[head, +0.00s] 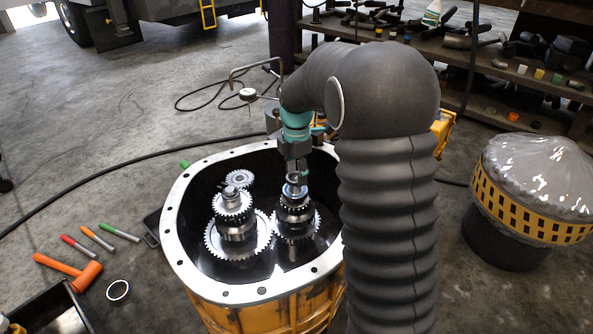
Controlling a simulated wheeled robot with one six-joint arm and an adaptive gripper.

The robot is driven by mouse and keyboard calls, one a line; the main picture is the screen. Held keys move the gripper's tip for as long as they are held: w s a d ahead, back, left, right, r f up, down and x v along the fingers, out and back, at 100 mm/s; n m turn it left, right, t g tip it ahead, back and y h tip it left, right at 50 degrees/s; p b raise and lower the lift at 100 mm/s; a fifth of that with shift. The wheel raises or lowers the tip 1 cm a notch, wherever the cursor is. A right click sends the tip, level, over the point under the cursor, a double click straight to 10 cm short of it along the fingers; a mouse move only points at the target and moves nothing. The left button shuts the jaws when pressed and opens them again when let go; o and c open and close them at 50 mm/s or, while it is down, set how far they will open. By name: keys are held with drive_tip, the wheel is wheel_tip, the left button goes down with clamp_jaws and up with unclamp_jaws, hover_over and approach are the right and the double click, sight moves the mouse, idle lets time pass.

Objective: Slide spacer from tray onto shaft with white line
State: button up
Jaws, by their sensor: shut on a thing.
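My gripper (297,178) points down over the right-hand shaft with gears (296,216) inside the open yellow transmission housing (262,292). It is shut on a small shiny metal ring, which I take to be the spacer (294,190). The ring is at the top of this shaft; I cannot tell whether it is around the shaft or just above it. No white line can be made out at this size. A second shaft with gears (235,215) stands to the left in the housing. A dark tray (84,308) is cut off at the lower left.
An orange hammer (75,272), several markers (98,238) and a loose ring (118,290) lie left of the housing. A plastic-covered yellow part (530,200) stands at the right. A cluttered shelf (480,62) is behind.

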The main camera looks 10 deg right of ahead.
sight(296, 178)
drive_tip(key=shift+f+b, duration=0.85)
drive_tip(key=shift+f, duration=0.85)
drive_tip(key=o, duration=1.7)
drive_tip(key=shift+c, duration=0.2)
drive_tip(key=shift+r+p, duration=3.15)
drive_tip(key=shift+r, duration=0.95)
